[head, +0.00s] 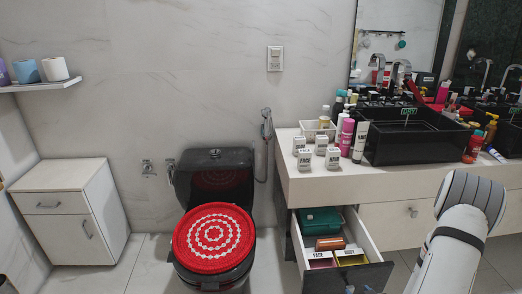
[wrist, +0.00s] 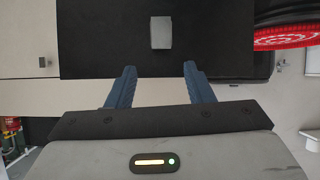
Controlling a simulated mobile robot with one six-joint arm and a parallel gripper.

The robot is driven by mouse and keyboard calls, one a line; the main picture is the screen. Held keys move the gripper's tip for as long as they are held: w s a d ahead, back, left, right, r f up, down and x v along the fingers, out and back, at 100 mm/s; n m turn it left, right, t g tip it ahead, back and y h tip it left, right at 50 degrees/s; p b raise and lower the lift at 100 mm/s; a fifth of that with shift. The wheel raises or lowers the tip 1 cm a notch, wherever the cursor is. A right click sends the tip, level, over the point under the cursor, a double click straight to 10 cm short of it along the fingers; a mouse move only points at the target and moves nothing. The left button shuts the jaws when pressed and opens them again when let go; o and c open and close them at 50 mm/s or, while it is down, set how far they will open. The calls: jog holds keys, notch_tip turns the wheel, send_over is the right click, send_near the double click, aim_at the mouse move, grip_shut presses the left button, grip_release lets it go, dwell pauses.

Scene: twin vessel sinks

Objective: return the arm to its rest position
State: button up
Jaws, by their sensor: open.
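My arm (head: 457,235), white and grey, reaches in at the lower right of the head view, in front of the vanity. My gripper (wrist: 158,68) shows in the wrist view with its two blue fingers spread apart and nothing between them. Beyond the fingertips is a dark drawer front (wrist: 100,40) with a grey handle (wrist: 161,32); the fingers look apart from the handle. In the head view the gripper is mostly out of sight below the bottom edge.
The vanity drawer (head: 362,240) stands open, with a green box (head: 320,221) and labelled bins inside. Bottles, small white boxes and a black sink (head: 415,138) crowd the counter. The toilet with its red lid (head: 214,238) stands left of the drawer. A white cabinet (head: 70,212) stands far left.

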jog(key=w+a+r+g+h+p, duration=0.1)
jog(key=a+r+g+p, duration=0.2)
jog(key=r, duration=0.9)
jog(key=a+r+g+h+p, duration=0.1)
jog(key=a+r+g+p, duration=0.2)
jog(key=r, duration=1)
jog(key=s+a+r+g+p, duration=0.1)
jog(key=s+a+r+p, duration=0.2)
jog(key=s+a+r, duration=0.3)
jog(key=s+a+r+m+g+y+p, duration=0.1)
jog(key=s+a+r+g+p, duration=0.1)
jog(key=s+a+r, duration=0.3)
jog(key=s+r+p, duration=0.1)
jog(key=s+r, duration=0.3)
jog(key=r, duration=0.2)
jog(key=shift+a+r+g+y, duration=0.3)
jog(key=shift+a+r, duration=0.05)
jog(key=shift+a, duration=0.05)
